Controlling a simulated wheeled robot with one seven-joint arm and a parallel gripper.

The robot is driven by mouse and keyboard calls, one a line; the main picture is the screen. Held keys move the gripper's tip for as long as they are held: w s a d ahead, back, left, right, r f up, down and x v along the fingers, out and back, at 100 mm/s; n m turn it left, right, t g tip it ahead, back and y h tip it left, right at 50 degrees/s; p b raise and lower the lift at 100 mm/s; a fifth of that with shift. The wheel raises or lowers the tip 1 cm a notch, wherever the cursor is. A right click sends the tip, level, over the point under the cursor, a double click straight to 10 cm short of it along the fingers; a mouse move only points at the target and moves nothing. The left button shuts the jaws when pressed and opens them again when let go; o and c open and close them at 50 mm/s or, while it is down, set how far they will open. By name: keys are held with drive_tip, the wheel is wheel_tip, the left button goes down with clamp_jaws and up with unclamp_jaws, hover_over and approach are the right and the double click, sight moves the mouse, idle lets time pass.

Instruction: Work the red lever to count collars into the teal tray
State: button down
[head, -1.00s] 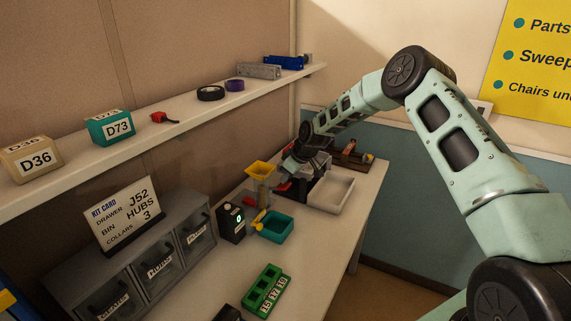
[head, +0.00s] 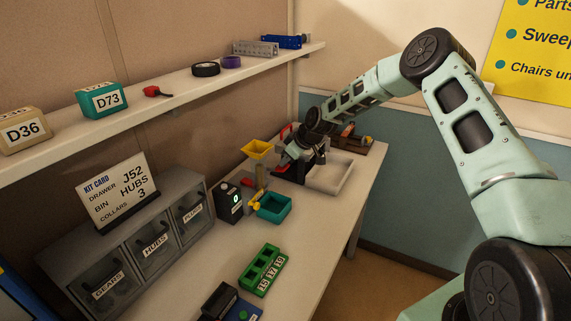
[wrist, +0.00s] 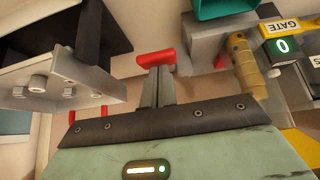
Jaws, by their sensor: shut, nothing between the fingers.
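The red lever's bar (wrist: 155,58) lies straight ahead of my fingertips in the wrist view. A small red part that looks like it (head: 284,160) shows beside my gripper in the head view. My gripper (wrist: 157,73) is shut and empty, its fingertips at the bar; I cannot tell whether they touch it. The teal tray (head: 273,208) stands on the bench nearer than my gripper; its edge also shows in the wrist view (wrist: 226,8). The black gate counter (head: 229,202) reads 0.
A white tray (head: 333,177) stands right of my gripper, beside a dark machine. A kit card (head: 117,192) reading collars 3 stands on grey drawers (head: 155,246) at left. A green numbered block (head: 263,270) lies in front. The bench between is fairly clear.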

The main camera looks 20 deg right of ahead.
drive_tip(key=f+b, duration=0.1)
drive_tip(key=b, duration=0.1)
drive_tip(key=s+f+t+y+b, duration=0.1)
drive_tip(key=b, duration=0.1)
drive_tip(key=shift+d+f, duration=0.3)
drive_tip(key=shift+d, duration=0.05)
drive_tip(key=shift+s+d+f+b, duration=0.15)
drive_tip(key=shift+f+b, duration=0.2)
drive_tip(key=shift+b, duration=0.8)
drive_tip(key=shift+r+p, duration=0.3)
drive_tip(key=shift+r, duration=0.6)
